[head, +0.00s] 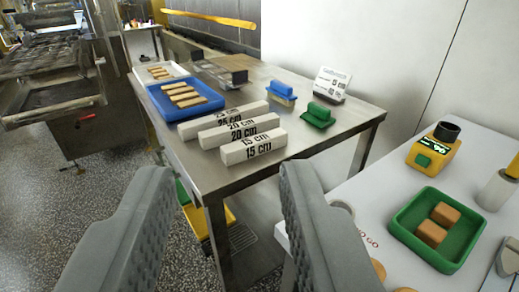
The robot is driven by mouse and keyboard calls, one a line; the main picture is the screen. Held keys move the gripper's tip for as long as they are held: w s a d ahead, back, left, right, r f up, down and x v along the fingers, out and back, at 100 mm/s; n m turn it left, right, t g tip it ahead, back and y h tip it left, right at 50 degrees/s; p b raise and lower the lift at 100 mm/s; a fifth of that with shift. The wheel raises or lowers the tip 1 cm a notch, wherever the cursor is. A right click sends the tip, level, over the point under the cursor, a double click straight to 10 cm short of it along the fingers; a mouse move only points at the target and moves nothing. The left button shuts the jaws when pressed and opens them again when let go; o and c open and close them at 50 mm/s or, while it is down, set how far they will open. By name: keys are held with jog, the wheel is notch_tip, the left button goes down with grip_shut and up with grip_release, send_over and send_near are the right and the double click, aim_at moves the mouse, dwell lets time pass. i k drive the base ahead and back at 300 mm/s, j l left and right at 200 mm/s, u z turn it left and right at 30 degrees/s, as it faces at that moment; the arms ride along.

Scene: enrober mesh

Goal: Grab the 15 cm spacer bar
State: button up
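The 15 cm spacer bar (254,147) is a white block with black lettering. It lies on the steel table (208,174) near its front edge, the nearest and shortest of three bars. The 20 cm bar (239,129) lies just behind it, and the longest bar (222,115) lies behind that; its label is partly covered. My gripper (226,180) is in the foreground with its two grey fingers wide apart. It is empty, and the 15 cm bar shows beyond the gap between the fingers, apart from them.
A blue tray (156,116) of brown bars sits behind the spacers. A blue-handled brush (281,93) and a green-handled brush (318,116) stand to the right. A white table (372,190) with a green tray (408,224) and yellow device (432,151) is at right.

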aim_at(232, 154)
jog(key=i+j+z, duration=0.1)
jog(key=z, duration=0.25)
jog(key=i+j+z, duration=0.15)
jog(key=z, duration=0.25)
jog(key=i, duration=0.05)
